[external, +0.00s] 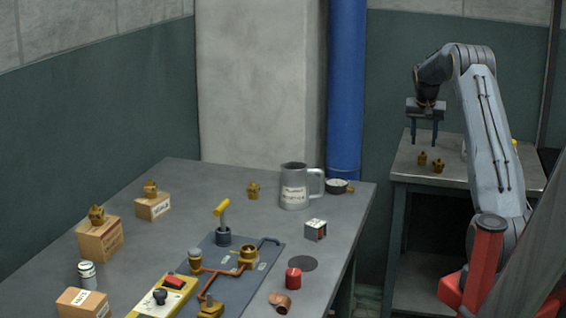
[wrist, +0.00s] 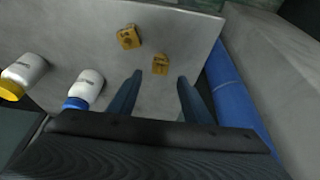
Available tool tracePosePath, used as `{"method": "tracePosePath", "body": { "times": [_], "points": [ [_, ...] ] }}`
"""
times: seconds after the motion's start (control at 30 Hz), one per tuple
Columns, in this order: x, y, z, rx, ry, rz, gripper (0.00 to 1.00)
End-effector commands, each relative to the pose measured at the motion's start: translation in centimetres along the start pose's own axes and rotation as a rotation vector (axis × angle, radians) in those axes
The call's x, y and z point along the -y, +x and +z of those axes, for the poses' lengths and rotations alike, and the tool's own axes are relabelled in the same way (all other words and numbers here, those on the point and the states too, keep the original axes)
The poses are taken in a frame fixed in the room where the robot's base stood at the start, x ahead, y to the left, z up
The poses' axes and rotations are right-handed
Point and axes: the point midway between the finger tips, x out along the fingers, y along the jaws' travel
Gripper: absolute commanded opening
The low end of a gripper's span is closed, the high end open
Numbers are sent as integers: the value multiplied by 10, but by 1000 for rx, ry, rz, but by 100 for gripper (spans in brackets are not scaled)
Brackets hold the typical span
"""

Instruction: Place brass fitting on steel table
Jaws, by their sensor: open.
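Two small brass fittings stand on the grey metal side table (external: 455,175) at the right; one (external: 422,159) is nearly below my gripper (external: 424,145), the other (external: 438,166) just right of it. My gripper points down, open and empty, above them. In the wrist view the two fittings show as yellow-brown pieces, one (wrist: 129,38) farther left and one (wrist: 160,63) beyond the gap between my fingertips (wrist: 160,76). Neither is touched, as far as I can see. More brass fittings sit on the large grey table (external: 150,235): one (external: 253,190) on its surface, others on cardboard boxes.
White bottles with a yellow cap (wrist: 25,72) and a blue cap (wrist: 84,90) stand left of the fittings in the wrist view. The large table holds a grey mug (external: 293,188), a pipe panel (external: 238,270) and cardboard boxes (external: 100,240). A blue pipe (external: 346,90) rises behind.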

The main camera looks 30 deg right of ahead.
Motion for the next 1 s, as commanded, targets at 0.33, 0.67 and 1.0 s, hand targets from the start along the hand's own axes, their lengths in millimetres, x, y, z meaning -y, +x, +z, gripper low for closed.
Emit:
{"method": "tracePosePath", "body": {
  "times": [0.33, 0.67, 1.0],
  "points": [
    [0, -42, 0, 0, 0, 0, 45],
    [16, -55, 34, 30, -51, -13, 45],
    [54, -106, 247, 187, -327, -76, 45]
  ]
}}
